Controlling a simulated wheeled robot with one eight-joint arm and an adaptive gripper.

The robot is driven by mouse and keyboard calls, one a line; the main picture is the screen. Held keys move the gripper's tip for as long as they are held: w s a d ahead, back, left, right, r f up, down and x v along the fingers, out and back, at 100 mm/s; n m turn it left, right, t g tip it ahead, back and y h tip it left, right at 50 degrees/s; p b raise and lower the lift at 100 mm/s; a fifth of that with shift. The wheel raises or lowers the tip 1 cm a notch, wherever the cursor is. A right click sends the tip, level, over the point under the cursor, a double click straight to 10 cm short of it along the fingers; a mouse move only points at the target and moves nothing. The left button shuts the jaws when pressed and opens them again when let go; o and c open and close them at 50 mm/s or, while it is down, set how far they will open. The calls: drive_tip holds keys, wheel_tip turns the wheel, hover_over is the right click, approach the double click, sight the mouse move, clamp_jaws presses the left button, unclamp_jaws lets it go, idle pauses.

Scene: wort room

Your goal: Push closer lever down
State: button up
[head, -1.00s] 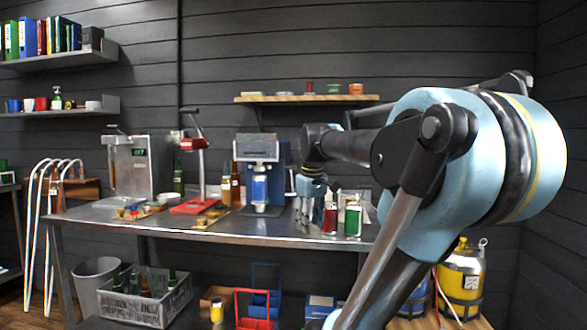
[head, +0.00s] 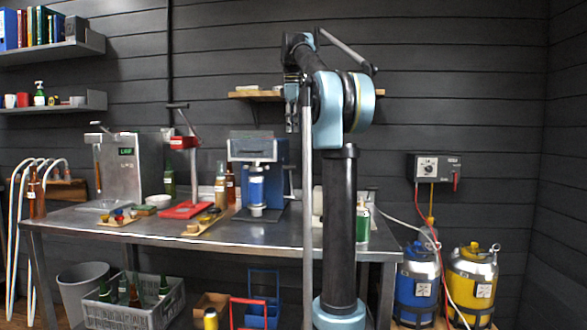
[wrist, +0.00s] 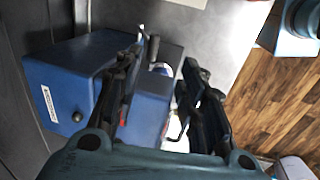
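A blue machine (head: 258,175) with a clear front shield and a blue-and-white can stands at the table's middle. A thin grey lever (head: 290,180) shows at its right side. To its left stands a red stand (head: 184,143) with its dark handle raised at the top. Which of these is the closer, I cannot tell for sure. My gripper (head: 292,122) hangs fingers down, above and right of the blue machine. In the wrist view my gripper (wrist: 168,62) is open with nothing gripped; the blue machine (wrist: 60,85) lies below it, and a grey-knobbed rod (wrist: 152,48) shows by the left fingertip.
A steel box machine (head: 122,165), bottles and small trays stand on the left of the steel table (head: 240,232). A wooden shelf (head: 250,95) is behind my arm. Blue (head: 416,285) and yellow (head: 471,283) kegs stand at right. A bottle crate (head: 133,305) is below.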

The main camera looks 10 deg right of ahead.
drive_tip(key=w+f, duration=0.1)
drive_tip(key=f, duration=0.4)
drive_tip(key=w+f, duration=0.2)
drive_tip(key=f, duration=0.4)
drive_tip(key=w+d+f, duration=0.1)
drive_tip(key=f, duration=0.4)
drive_tip(key=shift+w+f, duration=0.15)
drive_tip(key=shift+f, duration=0.1)
clamp_jaws()
